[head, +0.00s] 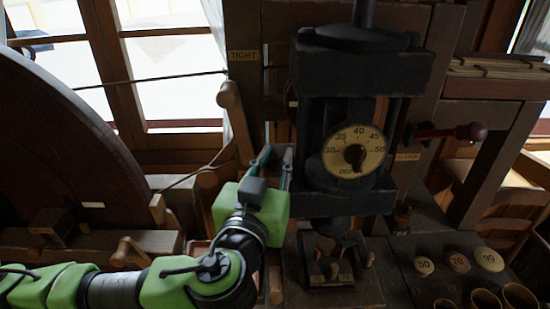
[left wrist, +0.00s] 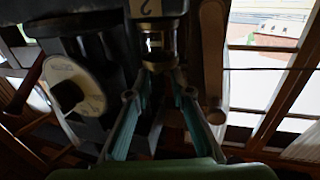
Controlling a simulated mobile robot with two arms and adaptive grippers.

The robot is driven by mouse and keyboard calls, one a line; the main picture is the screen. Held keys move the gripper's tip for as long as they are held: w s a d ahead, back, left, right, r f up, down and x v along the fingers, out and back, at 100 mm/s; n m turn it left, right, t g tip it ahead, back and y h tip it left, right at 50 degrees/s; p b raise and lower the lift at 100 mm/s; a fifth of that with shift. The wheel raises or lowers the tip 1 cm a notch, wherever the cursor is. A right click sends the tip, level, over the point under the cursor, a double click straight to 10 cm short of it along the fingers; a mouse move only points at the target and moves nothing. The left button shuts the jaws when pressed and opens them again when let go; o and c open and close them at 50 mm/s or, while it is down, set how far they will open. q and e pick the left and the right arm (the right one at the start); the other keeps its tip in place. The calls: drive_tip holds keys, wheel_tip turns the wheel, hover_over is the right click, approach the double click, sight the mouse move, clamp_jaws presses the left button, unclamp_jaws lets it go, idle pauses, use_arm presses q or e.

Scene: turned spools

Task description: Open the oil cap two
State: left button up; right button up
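In the left wrist view a small oil cup (left wrist: 153,40) with brass-coloured rings and a glassy middle sits under a dark block (left wrist: 110,12) marked with an upside-down 2. Its cap cannot be told apart clearly from the rest of the fitting. My left gripper (left wrist: 158,88) is open, its two teal fingers spread below the cup, with nothing seen between the tips. In the head view my left gripper (head: 277,153) points up, left of the black machine (head: 340,90); the cup cannot be made out there. My right gripper is not in view.
A wooden lever (head: 235,115) stands left of my gripper; a wooden bar (left wrist: 214,60) is close beside the cup. A dial (head: 354,151) faces front on the machine. A large dark wheel (head: 60,160) fills the left. Numbered discs (head: 458,263) lie front right.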

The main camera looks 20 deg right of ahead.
use_arm(q)
clamp_jaws()
drive_tip(key=shift+f, duration=0.1)
